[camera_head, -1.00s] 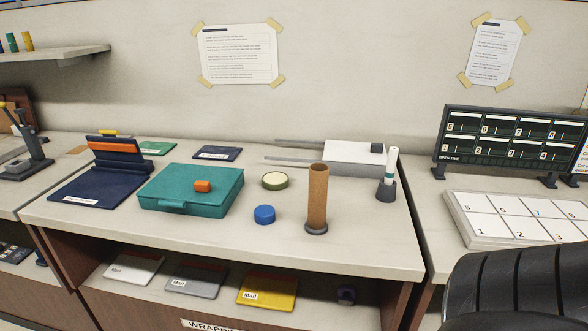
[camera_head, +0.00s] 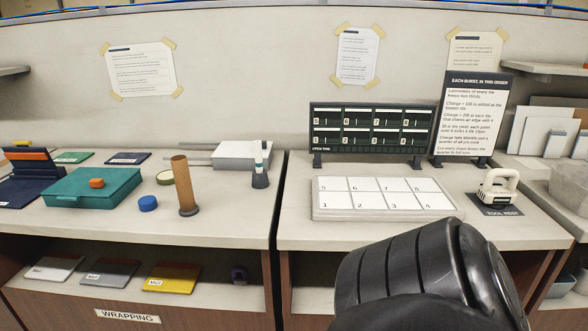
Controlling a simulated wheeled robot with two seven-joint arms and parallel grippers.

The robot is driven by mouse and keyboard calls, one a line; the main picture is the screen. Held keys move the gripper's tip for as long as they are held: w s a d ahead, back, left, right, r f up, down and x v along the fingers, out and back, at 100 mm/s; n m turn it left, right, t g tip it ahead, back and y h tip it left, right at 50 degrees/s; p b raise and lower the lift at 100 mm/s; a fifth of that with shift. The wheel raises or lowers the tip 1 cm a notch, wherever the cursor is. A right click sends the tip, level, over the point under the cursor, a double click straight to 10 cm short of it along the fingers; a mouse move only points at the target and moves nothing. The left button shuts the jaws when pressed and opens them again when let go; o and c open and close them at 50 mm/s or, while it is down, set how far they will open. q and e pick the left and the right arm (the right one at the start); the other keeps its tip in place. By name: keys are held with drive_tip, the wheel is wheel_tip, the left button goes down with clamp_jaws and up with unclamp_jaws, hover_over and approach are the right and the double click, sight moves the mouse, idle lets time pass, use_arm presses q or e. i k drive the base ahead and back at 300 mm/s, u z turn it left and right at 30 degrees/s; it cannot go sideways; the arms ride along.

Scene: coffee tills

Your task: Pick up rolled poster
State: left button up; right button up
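A brown cardboard-coloured tube (camera_head: 182,181) stands upright in a dark round base on the left counter. A thin white roll with a green band (camera_head: 258,158) stands in a small dark holder (camera_head: 260,180) near that counter's right end. I cannot tell for certain which of the two is the rolled poster. A black link of my own arm fills the lower right, in front of the right counter. Neither of my grippers shows, and nothing touches the tube or the white roll.
Left counter: teal case (camera_head: 92,188) with an orange block (camera_head: 96,183), blue disc (camera_head: 148,203), round tin (camera_head: 166,177) and white box (camera_head: 241,155). Right counter: numbered tile board (camera_head: 385,199), black display (camera_head: 370,131), white tool (camera_head: 498,187). Bare counter lies in front of the tube.

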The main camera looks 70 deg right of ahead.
sight(258, 147)
drive_tip(key=z, duration=1.45)
